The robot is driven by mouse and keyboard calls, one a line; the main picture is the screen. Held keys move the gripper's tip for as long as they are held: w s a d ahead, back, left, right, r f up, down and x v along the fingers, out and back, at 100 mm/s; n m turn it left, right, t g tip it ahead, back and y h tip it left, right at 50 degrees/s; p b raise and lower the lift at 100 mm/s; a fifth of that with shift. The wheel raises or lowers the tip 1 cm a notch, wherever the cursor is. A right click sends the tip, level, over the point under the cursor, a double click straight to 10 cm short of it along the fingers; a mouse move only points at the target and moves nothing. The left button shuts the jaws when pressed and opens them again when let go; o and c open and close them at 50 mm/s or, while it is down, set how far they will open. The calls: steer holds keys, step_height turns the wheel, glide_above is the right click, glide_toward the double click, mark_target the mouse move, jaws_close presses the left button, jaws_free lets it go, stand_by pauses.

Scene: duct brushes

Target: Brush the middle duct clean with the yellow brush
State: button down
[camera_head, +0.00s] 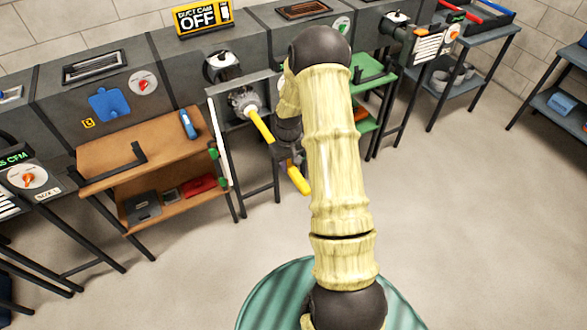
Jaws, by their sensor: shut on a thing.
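My gripper (289,152) is shut on the yellow handle of a brush (262,127). The handle slants from lower right to upper left. Its far end meets a round grey opening or brush head (244,102) in a grey panel on the front of the middle duct (196,48). I cannot tell how deep the brush head is inside. The handle's lower end (299,181) sticks out below my gripper. My arm hides part of the duct to the right.
A brown two-tier shelf (150,160) stands left of the brush, with a blue object (188,124) on top. A green shelf (372,82) is to the right. A yellow sign reading "DUCT CAM OFF" (204,17) stands on the duct. Open floor (450,230) lies to the right.

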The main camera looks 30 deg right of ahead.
mark_target(262, 125)
steer(key=shift+w, duration=1.75)
steer(key=shift+w+a, duration=0.15)
steer(key=shift+w, duration=3.8)
steer(key=shift+w+a+b, duration=0.15)
steer(key=shift+w+b, duration=1.3)
steer(key=shift+w, duration=2.75)
steer(key=shift+w+r, duration=0.1)
steer(key=shift+w, duration=0.25)
